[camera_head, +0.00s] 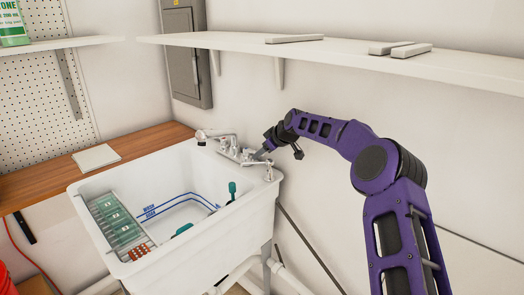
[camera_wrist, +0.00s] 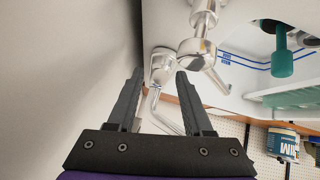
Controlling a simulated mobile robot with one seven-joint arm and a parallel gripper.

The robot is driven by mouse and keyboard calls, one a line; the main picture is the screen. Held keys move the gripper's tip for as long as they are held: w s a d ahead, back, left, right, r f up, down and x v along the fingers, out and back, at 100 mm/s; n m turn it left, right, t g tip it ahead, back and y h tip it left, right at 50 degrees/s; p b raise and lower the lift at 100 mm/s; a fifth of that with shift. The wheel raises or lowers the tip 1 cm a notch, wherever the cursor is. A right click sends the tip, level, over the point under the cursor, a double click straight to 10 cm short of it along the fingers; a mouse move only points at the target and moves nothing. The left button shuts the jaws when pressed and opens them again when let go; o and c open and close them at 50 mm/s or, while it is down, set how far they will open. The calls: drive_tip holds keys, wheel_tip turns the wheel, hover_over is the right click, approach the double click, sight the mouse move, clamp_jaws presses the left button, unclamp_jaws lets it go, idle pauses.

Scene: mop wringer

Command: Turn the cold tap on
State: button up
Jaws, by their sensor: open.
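A chrome tap set sits on the back rim of the white sink (camera_head: 185,165). In the head view it has a left handle (camera_head: 203,136), a middle body with a spout (camera_head: 232,150) and a right handle (camera_head: 268,173). No hot or cold mark is readable. My gripper (camera_head: 260,154) is over the back rim, between the middle body and the right handle. In the wrist view my open gripper (camera_wrist: 159,75) has a chrome fitting (camera_wrist: 162,66) showing between its fingertips; contact cannot be told. Another chrome fitting with a lever (camera_wrist: 196,53) lies just right of the fingers.
The wall runs close behind the taps. A white shelf (camera_head: 340,58) is above my arm. The sink holds a green-handled tool (camera_head: 232,188) and a rack (camera_head: 117,222) with green items. A wooden counter (camera_head: 60,178) stands left. A labelled container (camera_wrist: 283,143) shows in the wrist view.

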clamp_jaws()
idle(1.4)
